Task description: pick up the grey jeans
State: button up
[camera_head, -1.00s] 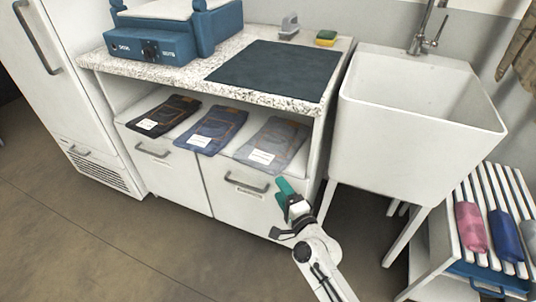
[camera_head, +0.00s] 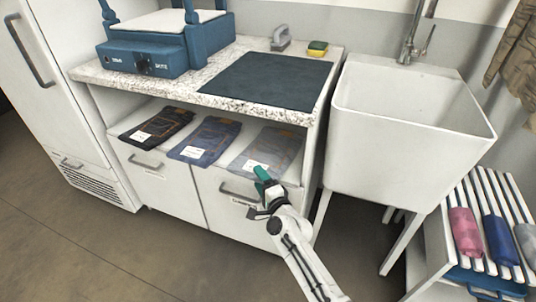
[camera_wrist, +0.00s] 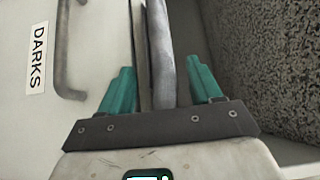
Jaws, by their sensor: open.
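The grey jeans (camera_head: 268,150) lie folded flat on the shelf under the counter, at the right end of a row, with a white tag near their front edge. My gripper (camera_head: 266,180) is at the shelf's front edge, just in front of and below the tag end. Its green fingers are apart. In the wrist view, a grey strip that looks like the edge of the jeans (camera_wrist: 163,55) runs between the fingers of my open gripper (camera_wrist: 162,85). I see no finger closed on it.
Dark jeans (camera_head: 157,126) and blue jeans (camera_head: 206,140) lie to the left on the same shelf (camera_head: 239,150). Below are doors with handles, one labelled DARKS (camera_wrist: 38,58). The speckled counter (camera_head: 200,88) overhangs the shelf. A white sink (camera_head: 400,140) stands at right.

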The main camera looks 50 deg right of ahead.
grip_shut()
dwell(0.6)
